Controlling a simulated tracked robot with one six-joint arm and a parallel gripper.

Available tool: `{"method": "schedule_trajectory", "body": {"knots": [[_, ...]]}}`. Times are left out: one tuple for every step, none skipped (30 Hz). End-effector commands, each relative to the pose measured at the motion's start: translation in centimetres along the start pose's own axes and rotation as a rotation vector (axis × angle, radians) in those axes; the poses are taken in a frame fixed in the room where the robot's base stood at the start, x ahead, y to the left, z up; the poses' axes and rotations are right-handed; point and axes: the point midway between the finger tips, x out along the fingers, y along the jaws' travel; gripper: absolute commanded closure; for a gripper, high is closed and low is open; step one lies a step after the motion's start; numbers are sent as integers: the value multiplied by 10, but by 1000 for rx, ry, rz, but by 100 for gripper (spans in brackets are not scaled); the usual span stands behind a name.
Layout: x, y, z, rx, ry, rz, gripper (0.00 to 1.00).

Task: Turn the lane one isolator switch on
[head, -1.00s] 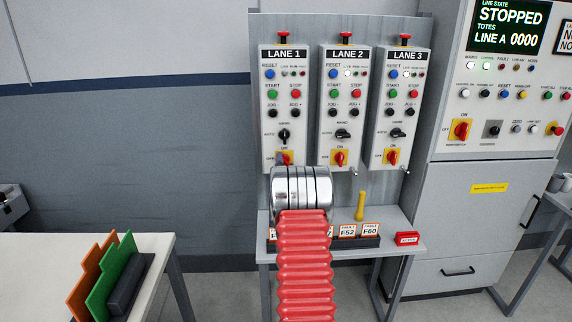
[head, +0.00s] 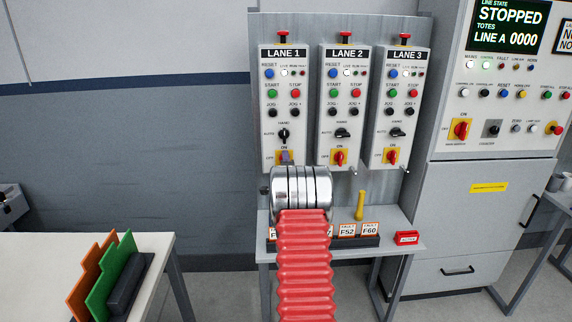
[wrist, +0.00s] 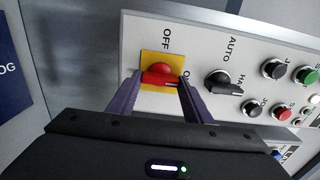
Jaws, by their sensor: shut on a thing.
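The lane one isolator switch is a red knob on a yellow plate (head: 279,162) at the bottom of the LANE 1 box (head: 283,105). My gripper (head: 286,157) covers most of the knob in the head view. In the wrist view my gripper (wrist: 160,82) has its two dark purple fingers on either side of the red knob (wrist: 160,73), shut on it. OFF is printed at the top of that view and ON at the right, partly behind a finger. The knob's long side appears to lie along the ON direction, but its ends are partly hidden.
A black selector knob (wrist: 222,83) sits close beside my right finger. LANE 2 (head: 344,105) and LANE 3 (head: 402,105) boxes stand to the right. Below is a shelf with a yellow handle (head: 360,206), fault cards (head: 347,231) and a red block (head: 407,238).

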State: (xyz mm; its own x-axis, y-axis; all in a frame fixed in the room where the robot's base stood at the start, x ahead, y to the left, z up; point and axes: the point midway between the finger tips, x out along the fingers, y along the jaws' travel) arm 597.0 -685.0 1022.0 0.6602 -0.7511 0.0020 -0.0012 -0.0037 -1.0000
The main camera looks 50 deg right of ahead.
Motion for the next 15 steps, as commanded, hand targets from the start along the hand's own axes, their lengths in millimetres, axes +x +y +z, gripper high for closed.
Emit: {"method": "schedule_trajectory", "body": {"knots": [[-1, 6, 0, 8, 0, 11, 77], [-1, 7, 0, 12, 0, 11, 77], [-1, 7, 0, 16, 1, 12, 77], [-1, 7, 0, 18, 1, 12, 77], [-1, 7, 0, 19, 1, 12, 77], [-1, 7, 0, 20, 1, 12, 77], [-1, 7, 0, 20, 1, 12, 77], [-1, 7, 0, 20, 1, 12, 77], [-1, 7, -1, 20, 1, 13, 77], [-1, 8, -1, 20, 1, 13, 77], [-2, 8, -1, 20, 1, 13, 77], [-2, 8, -1, 20, 1, 13, 77], [-2, 8, -1, 20, 1, 13, 77], [-2, 8, -1, 20, 1, 13, 77], [-2, 8, -1, 20, 1, 13, 53]]}}
